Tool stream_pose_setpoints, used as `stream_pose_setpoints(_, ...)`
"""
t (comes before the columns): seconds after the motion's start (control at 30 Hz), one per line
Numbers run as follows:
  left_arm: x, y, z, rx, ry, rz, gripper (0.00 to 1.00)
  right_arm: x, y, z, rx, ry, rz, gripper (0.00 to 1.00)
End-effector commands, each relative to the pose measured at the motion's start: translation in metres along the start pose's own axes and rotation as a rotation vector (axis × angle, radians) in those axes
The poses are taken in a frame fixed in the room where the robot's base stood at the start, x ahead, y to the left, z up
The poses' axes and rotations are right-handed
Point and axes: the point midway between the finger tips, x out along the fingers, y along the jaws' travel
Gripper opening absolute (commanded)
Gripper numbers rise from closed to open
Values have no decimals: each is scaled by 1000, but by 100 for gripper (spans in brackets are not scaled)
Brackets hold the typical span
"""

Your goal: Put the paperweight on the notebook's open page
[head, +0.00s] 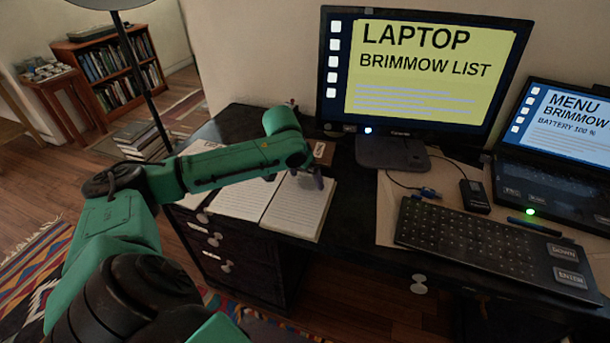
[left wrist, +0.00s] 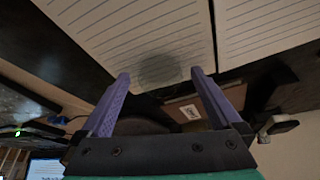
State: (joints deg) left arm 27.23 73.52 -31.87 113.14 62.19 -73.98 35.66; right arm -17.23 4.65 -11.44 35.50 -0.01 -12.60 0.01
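The notebook lies open on the dark desk, its right page (head: 297,208) lined and bare over most of its surface. The page fills the top of the left wrist view (left wrist: 130,30). My left gripper (head: 311,181) is over the far part of that page, fingers pointing down. In the left wrist view its two purple fingers (left wrist: 160,75) are apart with nothing clamped between them. A round grey patch (left wrist: 160,68) shows on the page between the fingertips; I cannot tell whether it is a see-through paperweight or a shadow. My right gripper is not in view.
A brown box with a pale label (head: 323,152) stands just behind the notebook; it also shows in the left wrist view (left wrist: 186,112). A monitor (head: 420,75), keyboard (head: 475,240) and laptop (head: 560,170) take up the desk's right side. A lamp pole (head: 140,80) stands at the left.

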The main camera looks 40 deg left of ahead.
Motion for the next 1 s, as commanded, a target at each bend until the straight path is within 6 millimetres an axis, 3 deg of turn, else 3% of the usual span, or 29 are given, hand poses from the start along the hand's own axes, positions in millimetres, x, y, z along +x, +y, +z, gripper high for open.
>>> stream_pose_setpoints(0.17,-14,-1,-1,-1,3,-2,98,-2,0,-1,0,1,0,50)
stream_pose_setpoints(0.5,-100,-1,-1,1,3,-6,98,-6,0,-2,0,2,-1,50)
stream_pose_setpoints(0.6,-114,-1,-1,0,2,-4,98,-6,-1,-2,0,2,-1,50)
stream_pose_setpoints(1.0,-120,0,0,-1,0,0,98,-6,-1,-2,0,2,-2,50)
